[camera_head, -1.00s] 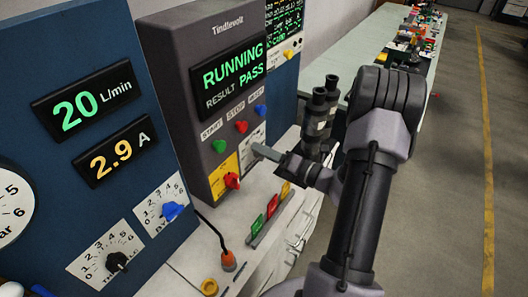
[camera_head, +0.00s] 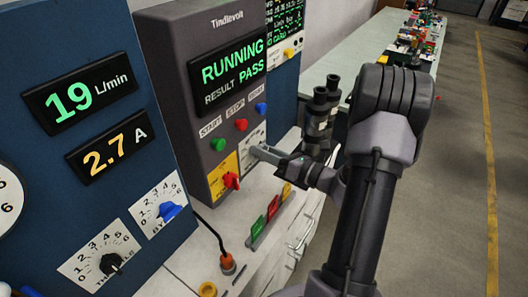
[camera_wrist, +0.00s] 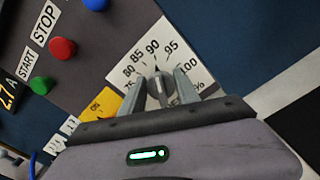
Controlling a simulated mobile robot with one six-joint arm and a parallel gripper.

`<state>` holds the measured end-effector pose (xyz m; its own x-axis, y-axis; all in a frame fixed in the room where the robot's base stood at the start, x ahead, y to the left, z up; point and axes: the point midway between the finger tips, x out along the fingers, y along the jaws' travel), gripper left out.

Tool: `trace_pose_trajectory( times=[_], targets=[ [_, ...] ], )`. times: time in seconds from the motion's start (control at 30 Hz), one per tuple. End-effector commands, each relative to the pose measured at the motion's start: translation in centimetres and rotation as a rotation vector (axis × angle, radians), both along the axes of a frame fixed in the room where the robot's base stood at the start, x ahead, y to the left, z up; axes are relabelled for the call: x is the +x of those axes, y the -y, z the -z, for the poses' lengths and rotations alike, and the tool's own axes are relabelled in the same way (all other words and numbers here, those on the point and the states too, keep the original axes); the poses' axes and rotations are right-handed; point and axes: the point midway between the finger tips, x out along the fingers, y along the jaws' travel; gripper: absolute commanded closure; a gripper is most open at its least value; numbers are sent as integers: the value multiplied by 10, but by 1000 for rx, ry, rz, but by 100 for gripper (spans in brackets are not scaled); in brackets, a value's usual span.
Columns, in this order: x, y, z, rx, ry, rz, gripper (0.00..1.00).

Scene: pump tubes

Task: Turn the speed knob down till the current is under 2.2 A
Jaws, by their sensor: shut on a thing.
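The speed knob (camera_wrist: 161,88) is a dark knob on a white dial (camera_wrist: 143,54) marked from about 75 to 100 %, seen in the wrist view. My gripper (camera_wrist: 160,92) is shut on this knob, a finger on each side. In the head view my gripper (camera_head: 262,153) reaches the dial at the right of the grey Tindlevolt panel (camera_head: 222,115), and the knob is hidden behind the fingers. The current display (camera_head: 107,155) reads 2.7 A in orange.
A flow display (camera_head: 75,100) reads 19 L/min. The panel screen (camera_head: 230,76) reads RUNNING, RESULT PASS. Green, red and blue buttons (camera_head: 241,125) sit above a red switch (camera_head: 231,180) on a yellow plate.

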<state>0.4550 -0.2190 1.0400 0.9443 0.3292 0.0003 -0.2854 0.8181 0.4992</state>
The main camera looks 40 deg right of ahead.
Motion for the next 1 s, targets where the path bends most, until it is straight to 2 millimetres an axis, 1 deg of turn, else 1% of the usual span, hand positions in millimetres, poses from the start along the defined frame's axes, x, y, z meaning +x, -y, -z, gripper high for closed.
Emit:
trace_pose_trajectory(
  times=[0.27,0.3,0.4,0.67,0.77,0.87,0.97,1.0],
  targets=[
    [0,0,0,0,-1,0,100],
    [0,0,0,0,-1,0,60],
    [0,0,0,1,-1,0,41],
    [0,0,0,1,0,0,41],
    [-4,2,0,1,-1,2,41],
    [-18,8,-1,3,-1,4,41],
    [-42,17,-2,3,-1,7,41],
    [-53,20,-2,4,-2,7,41]
  ],
)
